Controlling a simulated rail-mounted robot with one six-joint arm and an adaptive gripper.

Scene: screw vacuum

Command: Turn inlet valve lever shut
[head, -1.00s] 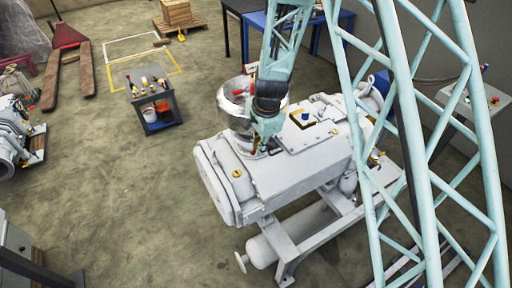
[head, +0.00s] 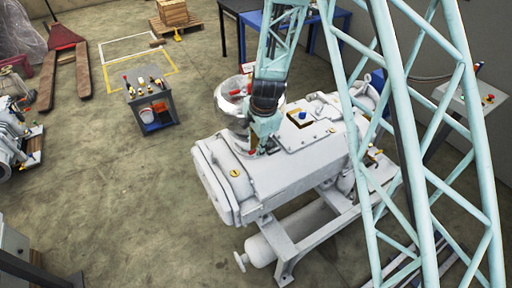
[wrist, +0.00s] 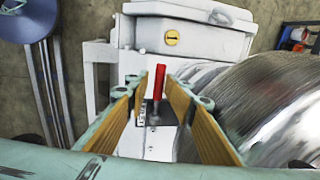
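The valve lever (wrist: 160,80) has a red grip and a grey metal lower part, and stands upright in the wrist view against the white pump. My gripper (wrist: 160,92) is open, with one yellow-padded finger on each side of the lever. The pads look apart from the red grip; whether either touches the lever is unclear. In the head view my gripper (head: 261,150) is low at the near left part of the white vacuum pump (head: 290,180). There it mostly hides the lever.
A large round metal vessel (wrist: 265,105) stands close on the right in the wrist view. A yellow plug (wrist: 172,38) is on the pump housing ahead. A small tool cart (head: 152,103) stands on the open floor to the left.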

